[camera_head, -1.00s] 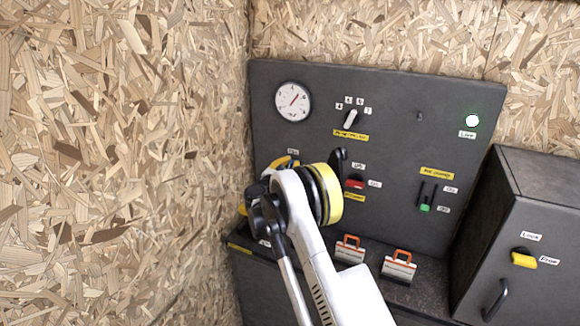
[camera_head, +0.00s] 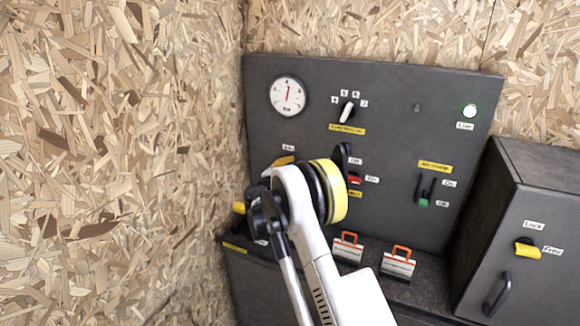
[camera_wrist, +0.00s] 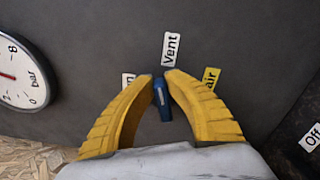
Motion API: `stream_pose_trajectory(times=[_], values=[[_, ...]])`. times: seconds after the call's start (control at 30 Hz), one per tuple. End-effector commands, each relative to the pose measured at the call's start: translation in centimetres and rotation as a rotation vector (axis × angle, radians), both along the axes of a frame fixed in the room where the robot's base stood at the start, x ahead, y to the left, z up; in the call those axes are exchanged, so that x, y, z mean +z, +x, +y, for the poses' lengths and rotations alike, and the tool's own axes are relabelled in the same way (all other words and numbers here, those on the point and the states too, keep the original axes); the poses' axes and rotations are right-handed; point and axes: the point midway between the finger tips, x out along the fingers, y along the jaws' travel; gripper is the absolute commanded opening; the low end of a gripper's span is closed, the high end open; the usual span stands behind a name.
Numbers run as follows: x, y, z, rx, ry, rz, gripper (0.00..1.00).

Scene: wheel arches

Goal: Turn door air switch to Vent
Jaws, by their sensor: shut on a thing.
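The door air switch has a blue handle (camera_wrist: 162,98) with a pale mark on it, seen in the wrist view. My gripper (camera_wrist: 163,88) has its yellow fingertips closed on both sides of this handle. The handle's far end points up and slightly left, a little left of the white Vent label (camera_wrist: 171,48). Another white label (camera_wrist: 128,80), ending in "n", is partly hidden by the left finger. A yellow label (camera_wrist: 210,78) reading "air" is partly covered by the right finger. In the head view my arm hides the switch, and one yellow finger (camera_head: 283,161) shows.
A pressure gauge (camera_head: 287,96) is upper left on the dark panel (camera_head: 390,100). A white rotary knob (camera_head: 347,111), a red switch (camera_head: 355,180) and a green-tipped slider (camera_head: 424,203) are nearby. A grey box (camera_head: 530,215) stands at right.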

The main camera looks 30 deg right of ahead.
Motion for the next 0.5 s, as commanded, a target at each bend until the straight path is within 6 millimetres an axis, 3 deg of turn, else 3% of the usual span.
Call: stream_pose_trajectory(times=[0.5], values=[[-0.80,-0.09,-0.12,0.000,0.185,-0.237,0.00]])
